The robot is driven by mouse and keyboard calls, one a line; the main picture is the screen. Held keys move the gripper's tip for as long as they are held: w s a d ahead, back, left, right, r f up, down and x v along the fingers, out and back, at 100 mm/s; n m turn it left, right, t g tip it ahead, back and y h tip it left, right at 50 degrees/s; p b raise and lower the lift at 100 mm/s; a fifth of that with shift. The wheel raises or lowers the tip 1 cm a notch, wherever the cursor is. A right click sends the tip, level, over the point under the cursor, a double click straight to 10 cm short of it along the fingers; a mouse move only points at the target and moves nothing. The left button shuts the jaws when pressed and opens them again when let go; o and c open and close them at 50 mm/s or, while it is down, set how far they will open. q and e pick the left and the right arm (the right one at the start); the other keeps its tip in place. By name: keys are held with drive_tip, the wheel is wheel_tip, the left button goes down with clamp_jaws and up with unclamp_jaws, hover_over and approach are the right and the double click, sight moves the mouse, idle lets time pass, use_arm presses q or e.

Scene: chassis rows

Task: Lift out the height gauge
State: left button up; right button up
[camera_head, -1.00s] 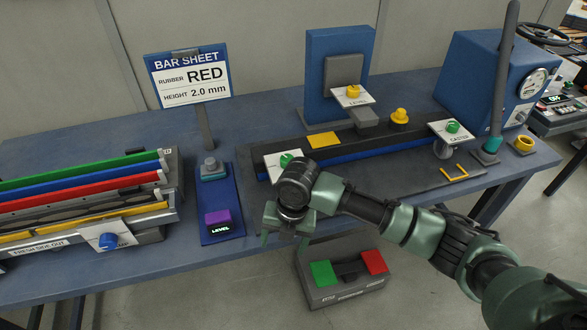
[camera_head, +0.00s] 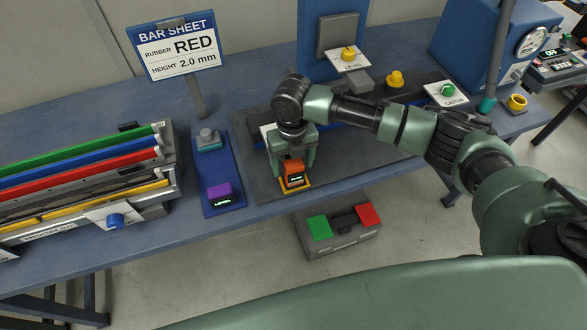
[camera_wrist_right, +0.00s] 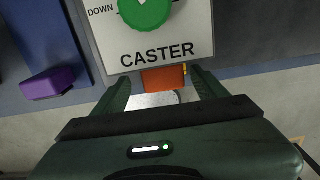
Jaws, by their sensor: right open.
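The height gauge appears to be the small orange block (camera_head: 291,167) with a lit display, standing in a yellow outline (camera_head: 307,185) at the front left corner of the dark grey plate. My right gripper (camera_head: 293,158) is directly over it, pointing down, with its green fingers apart on either side of the block's upper part. In the right wrist view the orange block (camera_wrist_right: 164,78) shows between the open fingers (camera_wrist_right: 163,88), partly covered by the white CASTER card (camera_wrist_right: 160,40). I cannot tell whether the fingers touch it. My left gripper is not in view.
A blue mat with a purple LEVEL block (camera_head: 219,194) lies just left. Colored bars in a rack (camera_head: 80,180) are further left. The BAR SHEET sign (camera_head: 176,46) stands behind. A pedal box with green and red pedals (camera_head: 340,235) is below the bench front.

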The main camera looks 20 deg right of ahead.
drive_tip(key=f, duration=0.2)
drive_tip(key=f+p, duration=0.1)
drive_tip(key=f, duration=0.1)
drive_tip(key=shift+w+d, duration=0.25)
drive_tip(key=c, duration=1.4)
clamp_jaws()
drive_tip(key=shift+r, duration=0.1)
